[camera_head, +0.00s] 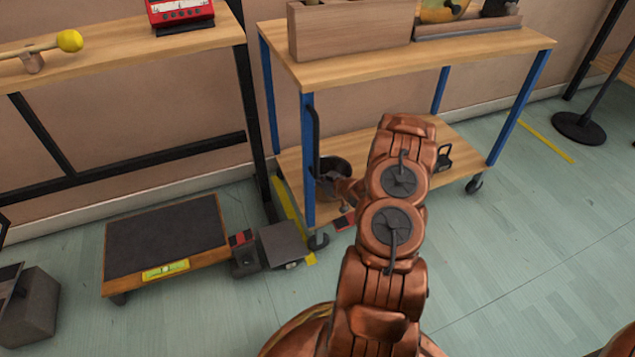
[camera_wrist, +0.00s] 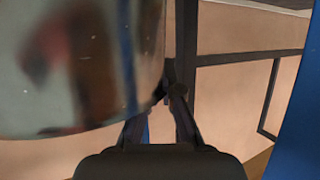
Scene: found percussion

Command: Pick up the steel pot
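The steel pot (camera_head: 333,166) is on the lower shelf of the blue-legged cart, near its left end, partly hidden by the cart leg and my arm. In the wrist view the pot (camera_wrist: 75,65) is a large, shiny curved wall filling the upper left. My gripper (camera_wrist: 167,88) is at the pot's right edge there. Its two fingers come close together and look shut on a small part at that edge; the exact contact is dark and hard to see. In the head view my gripper (camera_head: 348,188) is small, just right of the pot.
The cart's lower shelf (camera_head: 465,140) lies under a top shelf (camera_head: 450,55) holding a wooden box (camera_head: 350,32). A blue leg (camera_head: 308,165) and a dark upright handle (camera_head: 316,135) stand close to the pot. A low dark-topped platform (camera_head: 165,235) is left on the floor.

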